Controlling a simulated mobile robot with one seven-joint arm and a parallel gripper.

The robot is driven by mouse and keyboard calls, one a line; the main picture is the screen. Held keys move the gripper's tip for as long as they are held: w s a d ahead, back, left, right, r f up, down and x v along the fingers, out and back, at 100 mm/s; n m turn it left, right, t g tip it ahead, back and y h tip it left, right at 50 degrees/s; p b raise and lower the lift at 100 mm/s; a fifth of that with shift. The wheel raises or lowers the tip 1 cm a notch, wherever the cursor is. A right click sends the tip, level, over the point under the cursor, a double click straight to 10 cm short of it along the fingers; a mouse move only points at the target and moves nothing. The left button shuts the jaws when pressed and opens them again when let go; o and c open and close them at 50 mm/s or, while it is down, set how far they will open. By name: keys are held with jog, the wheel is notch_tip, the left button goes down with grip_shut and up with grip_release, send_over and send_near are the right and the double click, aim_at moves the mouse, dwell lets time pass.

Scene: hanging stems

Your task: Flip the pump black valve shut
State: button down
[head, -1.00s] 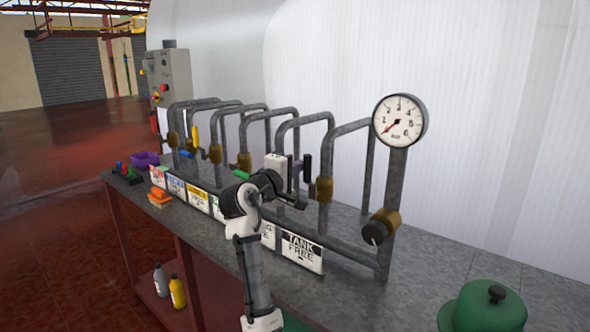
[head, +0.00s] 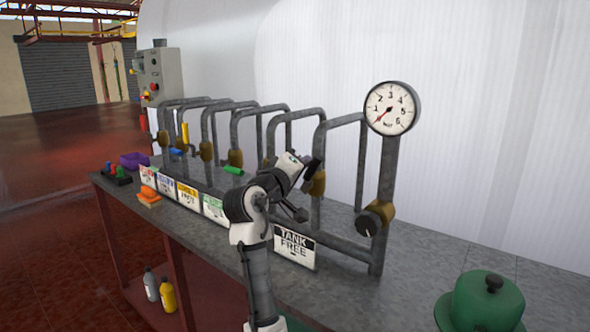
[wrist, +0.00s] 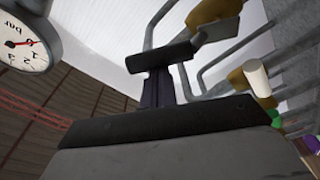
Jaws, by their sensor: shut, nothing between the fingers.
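The black valve handle (wrist: 166,55) shows in the wrist view, joined by a grey lever to a brass valve body (wrist: 212,10). In the head view that brass body (head: 318,183) sits on the pipe above the TANK FREE sign, and the handle is mostly lost among the dark parts of my gripper. My gripper (head: 309,169) is at this valve. In the wrist view its dark fingers (wrist: 158,86) are shut and empty, with their tips right at the handle's side. Whether they touch it is hard to tell.
A TANK FREE sign (head: 294,248) stands below. A pressure gauge (head: 390,108) and a black knob (head: 370,223) are to the right. Green (head: 233,171), yellow (head: 185,133) and blue (head: 176,152) valve handles are to the left. A green lidded object (head: 485,302) sits at the front right.

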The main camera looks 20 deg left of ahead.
jog(key=d+m+b, duration=0.1)
jog(key=d+f+m+b, duration=0.1)
jog(key=m, duration=0.1)
jog(key=shift+s+f+h, duration=0.3)
jog(key=shift+s+h, duration=0.05)
jog(key=shift+h, duration=0.05)
jog(key=s+d+f+m+h+b, duration=0.1)
jog(key=d+f+m+b, duration=0.2)
jog(key=f+m+b, duration=0.2)
jog(key=shift+s+d+m+b, duration=0.15)
jog(key=shift+d+m+b, duration=0.2)
jog(key=shift+m+b, duration=1.2)
jog(key=shift+f+m+p, duration=0.1)
jog(key=shift+m+p, duration=0.25)
notch_tip(320, 180, up, 4)
jog(key=r+p, duration=0.1)
jog(key=p, duration=0.3)
jog(key=f+b+v, duration=0.1)
jog(key=b+v, duration=0.1)
jog(key=v, duration=0.7)
jog(key=shift+a+f, duration=0.15)
